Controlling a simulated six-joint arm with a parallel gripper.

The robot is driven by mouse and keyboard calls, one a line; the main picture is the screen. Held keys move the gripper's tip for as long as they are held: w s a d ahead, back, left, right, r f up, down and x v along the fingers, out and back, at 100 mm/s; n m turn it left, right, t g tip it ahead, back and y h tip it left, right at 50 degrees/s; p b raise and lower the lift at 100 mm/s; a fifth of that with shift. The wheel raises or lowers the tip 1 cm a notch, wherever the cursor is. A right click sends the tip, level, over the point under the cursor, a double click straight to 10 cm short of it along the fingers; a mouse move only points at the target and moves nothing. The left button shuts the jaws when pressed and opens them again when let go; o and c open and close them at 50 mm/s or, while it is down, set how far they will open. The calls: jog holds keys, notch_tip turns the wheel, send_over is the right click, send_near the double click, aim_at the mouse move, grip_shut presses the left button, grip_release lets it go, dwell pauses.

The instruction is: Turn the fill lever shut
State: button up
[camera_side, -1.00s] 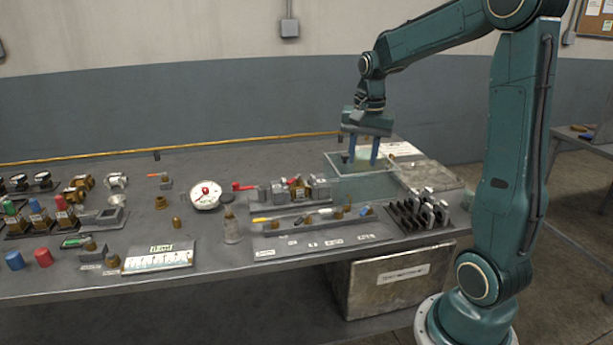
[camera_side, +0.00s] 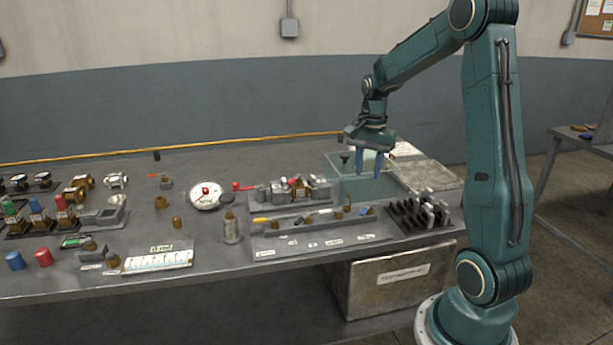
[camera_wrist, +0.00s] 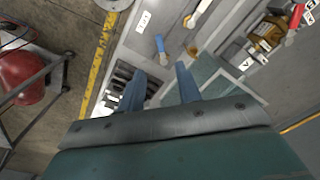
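A valve block (camera_side: 285,190) stands on the bench in the side view, with a red handle (camera_side: 243,186) out to its left and another red part (camera_side: 295,182) on top. I cannot tell from the labels which is the fill lever. In the wrist view a red lever (camera_wrist: 297,15) shows at the upper right beside brass and grey fittings. My gripper (camera_side: 369,172) hangs to the right of the block, over the clear tank area. Its two blue fingers are apart with nothing between them; they also show in the wrist view (camera_wrist: 159,69).
A clear tank (camera_side: 350,188) stands behind and below my gripper. A dark slotted rack (camera_side: 405,215) is to its front right. A plate with labels and small tools (camera_side: 290,240) lies in front of the block, and a cylinder (camera_side: 231,230) stands left of that plate.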

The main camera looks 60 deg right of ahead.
aim_at(364, 211)
notch_tip(364, 211, down, 11)
jog(key=shift+f, duration=0.1)
dwell(0.4)
grip_shut()
